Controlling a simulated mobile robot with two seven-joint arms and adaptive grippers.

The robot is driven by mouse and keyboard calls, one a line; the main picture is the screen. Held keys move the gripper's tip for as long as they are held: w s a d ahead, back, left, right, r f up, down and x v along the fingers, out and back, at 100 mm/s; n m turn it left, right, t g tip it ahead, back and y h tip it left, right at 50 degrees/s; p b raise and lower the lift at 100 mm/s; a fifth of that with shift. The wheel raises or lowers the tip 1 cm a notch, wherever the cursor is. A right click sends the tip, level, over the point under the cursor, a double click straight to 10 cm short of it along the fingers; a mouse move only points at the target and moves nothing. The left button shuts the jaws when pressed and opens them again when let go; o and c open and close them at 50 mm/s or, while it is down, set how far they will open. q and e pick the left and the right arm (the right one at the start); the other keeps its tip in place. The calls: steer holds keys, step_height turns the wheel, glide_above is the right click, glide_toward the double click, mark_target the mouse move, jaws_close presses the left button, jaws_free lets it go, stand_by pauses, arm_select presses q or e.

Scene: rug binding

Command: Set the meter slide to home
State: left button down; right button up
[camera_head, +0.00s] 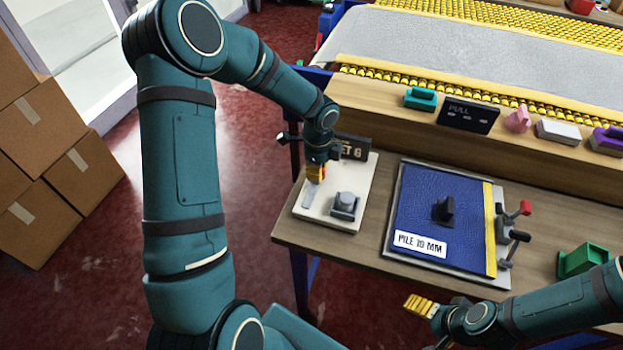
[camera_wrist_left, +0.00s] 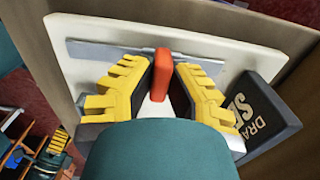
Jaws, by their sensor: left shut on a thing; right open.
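A white plate (camera_head: 322,217) lies on the left end of the wooden table, with a grey metal track (camera_head: 310,194) on it. My left gripper (camera_head: 316,173) is over the far part of this plate, pointing down. In the left wrist view, its yellow fingers (camera_wrist_left: 162,90) are shut on an upright red tab (camera_wrist_left: 162,70), which stands by the grey track (camera_wrist_left: 110,50). My right gripper (camera_head: 420,305) is open and empty, in front of the table's front edge.
A grey block (camera_head: 344,205) sits on the plate. A blue pile sample board (camera_head: 425,190) and red and black levers (camera_head: 515,222) lie to the right.

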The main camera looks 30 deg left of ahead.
arm_select(q)
steer(key=w, duration=0.2)
steer(key=w+a+p, duration=0.1)
steer(key=w, duration=0.1)
steer(key=shift+w, duration=0.2)
steer(key=c, duration=0.9)
jaws_free()
steer(key=shift+c, duration=0.2)
steer(key=shift+w+a+f, duration=0.1)
steer(key=shift+w, duration=0.05)
step_height(320, 180, up, 12)
